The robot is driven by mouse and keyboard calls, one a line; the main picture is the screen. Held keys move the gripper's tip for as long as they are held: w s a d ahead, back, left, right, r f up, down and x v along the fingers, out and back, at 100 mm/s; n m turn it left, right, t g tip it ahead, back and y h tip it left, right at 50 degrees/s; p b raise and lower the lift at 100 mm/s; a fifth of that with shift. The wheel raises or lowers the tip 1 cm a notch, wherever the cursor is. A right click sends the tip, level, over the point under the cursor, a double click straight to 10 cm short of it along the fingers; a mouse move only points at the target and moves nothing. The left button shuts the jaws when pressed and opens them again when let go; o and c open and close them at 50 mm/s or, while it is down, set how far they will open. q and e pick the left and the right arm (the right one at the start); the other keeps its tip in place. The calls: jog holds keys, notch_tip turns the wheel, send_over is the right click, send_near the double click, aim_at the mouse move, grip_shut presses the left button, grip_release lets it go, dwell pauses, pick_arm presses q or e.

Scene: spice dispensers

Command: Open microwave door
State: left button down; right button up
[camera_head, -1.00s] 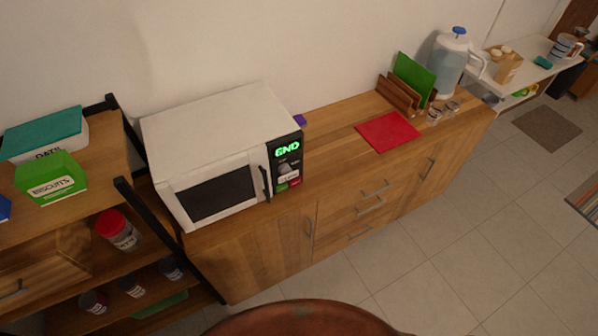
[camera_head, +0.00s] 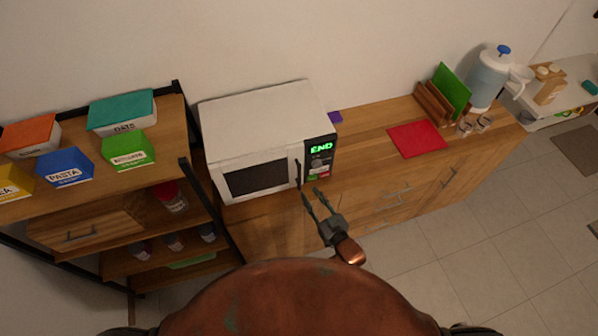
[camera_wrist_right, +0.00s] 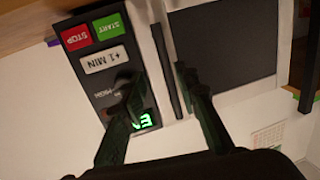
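The white microwave (camera_head: 262,112) stands on the wooden counter, its door (camera_head: 258,178) closed. The black vertical door handle (camera_head: 298,174) is at the door's right edge, beside the control panel (camera_head: 320,158) with a green END display. My right gripper (camera_head: 312,191) is open and empty in front of the microwave, near the handle's lower end. In the right wrist view, the handle (camera_wrist_right: 166,70) appears between the two spread fingers (camera_wrist_right: 158,78); whether they touch it cannot be told. The dark door window (camera_wrist_right: 225,45) also shows there. My left gripper is not in view.
A shelf rack (camera_head: 160,120) with labelled boxes and jars stands close on the left. A red mat (camera_head: 417,139), a green board (camera_head: 452,90) and a water jug (camera_head: 489,78) are on the counter to the right. The floor (camera_head: 470,220) in front is clear.

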aim_at(300, 179)
jog(key=shift+y, duration=0.3)
jog(key=w+a+r, duration=0.1)
jog(key=w, duration=0.1)
jog(key=w+a+r, duration=0.1)
jog(key=w, duration=0.1)
jog(key=w+a+r, duration=0.1)
jog(key=w+a, duration=0.1)
jog(key=shift+p, duration=0.4)
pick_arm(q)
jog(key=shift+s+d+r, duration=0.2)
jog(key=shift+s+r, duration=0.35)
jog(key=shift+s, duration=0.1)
pick_arm(e)
jog(key=shift+w+a, duration=0.35)
jog(key=shift+w, duration=0.15)
jog(key=shift+c, duration=0.6)
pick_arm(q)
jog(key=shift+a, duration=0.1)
pick_arm(e)
grip_shut()
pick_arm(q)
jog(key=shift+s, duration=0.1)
